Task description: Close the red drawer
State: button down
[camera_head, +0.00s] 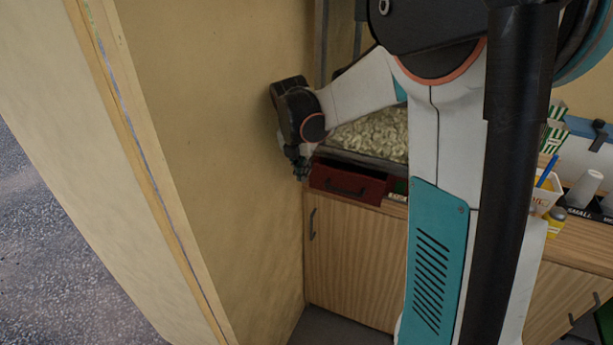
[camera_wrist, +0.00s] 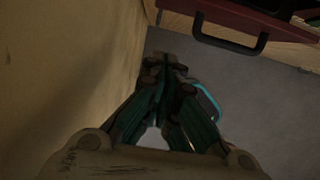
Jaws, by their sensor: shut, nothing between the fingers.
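The red drawer (camera_head: 348,183) is below the popcorn bin, in the top of a wooden cabinet. It stands out a little from the front, with its dark handle on its face. Its red front (camera_wrist: 225,14) and dark handle (camera_wrist: 232,43) also show at the top of the wrist view. My gripper (camera_head: 301,171) is at the left end of the drawer, close to the yellow wall. In the wrist view my gripper (camera_wrist: 166,68) is shut and empty, pointing past the drawer front over the grey floor. I cannot tell whether it touches the drawer.
A yellow wall (camera_head: 210,130) rises close on the left of my gripper. A popcorn bin (camera_head: 372,135) sits above the drawer. A wooden cabinet door (camera_head: 352,262) is below it. Cups (camera_head: 583,188) and cartons stand on the counter at right. Grey floor (camera_wrist: 270,110) is clear before the cabinet.

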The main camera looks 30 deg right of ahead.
jog(key=shift+a+r, duration=0.15)
jog(key=shift+r, duration=0.4)
jog(key=c, duration=2.2)
grip_release()
jog(key=shift+r, duration=0.25)
jog(key=shift+o, duration=1.4)
jog(key=shift+s+r, duration=0.1)
jog(key=shift+r, duration=0.1)
jog(key=m+p, duration=0.4)
jog(key=m, duration=1.4)
send_near(348, 191)
jog(key=b+x, duration=0.4)
jog(key=x, duration=0.4)
grip_shut()
